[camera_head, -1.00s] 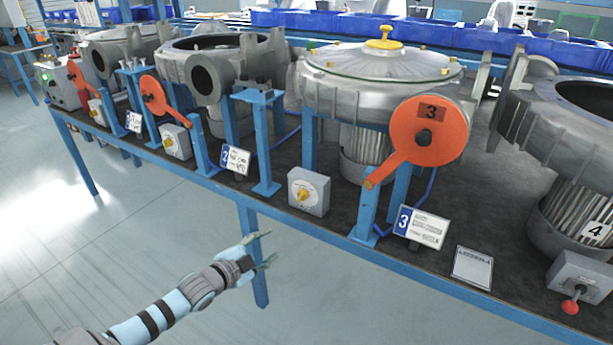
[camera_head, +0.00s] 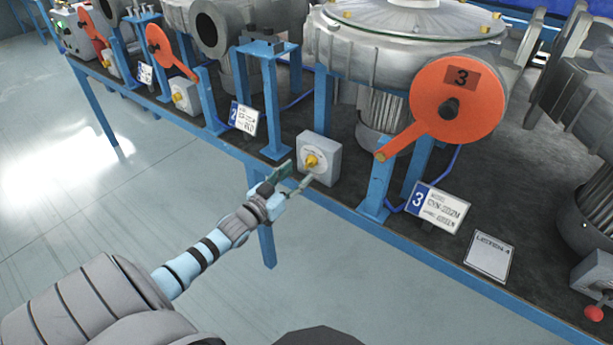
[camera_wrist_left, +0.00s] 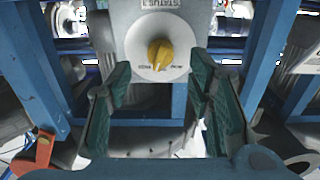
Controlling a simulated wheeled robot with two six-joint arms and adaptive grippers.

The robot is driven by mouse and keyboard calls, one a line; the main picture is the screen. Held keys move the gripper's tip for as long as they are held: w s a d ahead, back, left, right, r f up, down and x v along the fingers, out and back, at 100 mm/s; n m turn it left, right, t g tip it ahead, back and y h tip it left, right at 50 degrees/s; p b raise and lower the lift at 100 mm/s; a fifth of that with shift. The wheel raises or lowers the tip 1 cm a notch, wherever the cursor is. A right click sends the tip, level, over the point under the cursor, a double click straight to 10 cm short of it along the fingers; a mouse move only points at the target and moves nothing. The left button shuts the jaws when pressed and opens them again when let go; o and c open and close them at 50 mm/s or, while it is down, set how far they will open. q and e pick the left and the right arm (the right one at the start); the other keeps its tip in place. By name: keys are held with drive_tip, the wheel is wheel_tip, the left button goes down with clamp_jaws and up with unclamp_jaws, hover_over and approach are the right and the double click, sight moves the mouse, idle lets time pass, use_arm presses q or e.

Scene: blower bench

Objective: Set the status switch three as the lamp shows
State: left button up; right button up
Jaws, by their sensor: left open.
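The status switch three (camera_head: 320,158) is a grey box with a yellow knob (camera_head: 311,160) on a round white dial, at the bench's front edge below blower three (camera_head: 405,75). In the left wrist view the yellow knob (camera_wrist_left: 160,54) stands roughly upright, with small labels at the dial's lower left and lower right. My left gripper (camera_head: 295,175) is open just in front of the switch. In the wrist view its fingers (camera_wrist_left: 161,85) stand apart, with the knob between and slightly above them, apparently untouched. I cannot make out the lamp of blower three. My right gripper is not in view.
A large orange disc with a lever (camera_head: 458,100) stands right of the switch. Blue posts (camera_head: 376,180) flank it. A number 3 plate (camera_head: 437,207) and a legend card (camera_head: 489,257) lie to the right. The floor in front is clear.

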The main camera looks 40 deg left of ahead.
sight(306, 166)
use_arm(q)
drive_tip(key=w, duration=0.3)
drive_tip(key=shift+w+a, duration=0.15)
drive_tip(key=shift+w, duration=0.85)
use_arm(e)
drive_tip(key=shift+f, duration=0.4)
use_arm(q)
drive_tip(key=shift+c, duration=0.2)
clamp_jaws()
drive_tip(key=m, duration=0.5)
drive_tip(key=shift+o, duration=0.2)
unclamp_jaws()
drive_tip(key=shift+s, duration=0.1)
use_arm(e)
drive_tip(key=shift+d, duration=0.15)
